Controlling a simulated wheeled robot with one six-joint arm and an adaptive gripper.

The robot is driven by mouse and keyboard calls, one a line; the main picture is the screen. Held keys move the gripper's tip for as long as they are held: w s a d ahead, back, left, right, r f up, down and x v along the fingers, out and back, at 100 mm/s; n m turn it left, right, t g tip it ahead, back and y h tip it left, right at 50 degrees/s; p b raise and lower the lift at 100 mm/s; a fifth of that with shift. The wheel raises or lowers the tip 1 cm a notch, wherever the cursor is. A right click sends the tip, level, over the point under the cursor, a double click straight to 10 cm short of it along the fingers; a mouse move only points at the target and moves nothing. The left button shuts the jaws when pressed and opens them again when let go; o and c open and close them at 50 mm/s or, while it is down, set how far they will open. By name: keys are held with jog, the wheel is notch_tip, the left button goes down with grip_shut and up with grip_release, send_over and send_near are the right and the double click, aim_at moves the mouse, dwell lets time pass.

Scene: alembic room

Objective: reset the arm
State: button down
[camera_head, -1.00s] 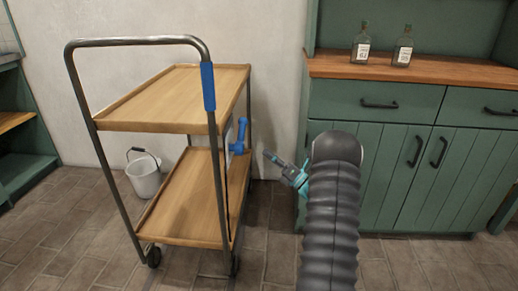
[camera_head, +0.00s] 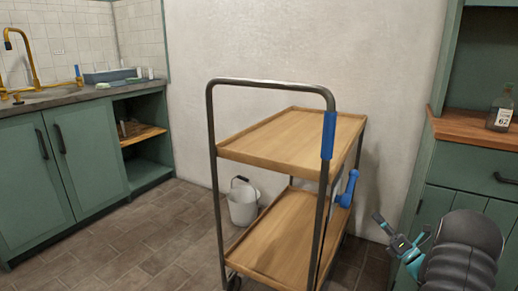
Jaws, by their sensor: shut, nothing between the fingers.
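My arm shows at the lower right of the head view, a dark ribbed sleeve with teal parts near its end. My gripper (camera_head: 379,219) is at the tip, small and dark, pointing up and left. It is shut and empty. It is in front of the green cabinet's left side and to the right of the cart, apart from the cart's blue handle as far as I can see. The fine shape of the fingers is too small to tell.
A two-shelf wooden cart (camera_head: 290,139) with a metal frame stands in the middle. A green cabinet (camera_head: 455,160) with a bottle (camera_head: 500,110) is at right; a sink counter (camera_head: 50,104) at left.

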jog(key=s+a+f+n+g+y, duration=0.1)
jog(key=s+a+f+n+g, duration=0.2)
jog(key=a+f+n+g, duration=0.5)
jog(key=s+a+n+g+h, duration=0.2)
jog(key=s+a+n+g, duration=0.7)
jog(key=s+a+n, duration=0.25)
jog(key=s+a+r+n+t+h, duration=0.1)
jog(key=s+a+r+n+h, duration=0.3)
jog(key=s+r+n, duration=0.5)
jog(key=s+a+r+n+t+h, duration=0.1)
jog(key=s+a+r+n+h, duration=0.4)
jog(key=s+r+n, duration=0.4)
jog(key=s+h, duration=0.1)
jog(key=s, duration=0.3)
jog(key=shift+a+r+n+t+h, duration=0.2)
jog(key=shift+r+n+t+h, duration=0.05)
jog(key=shift+n+t+h, duration=0.1)
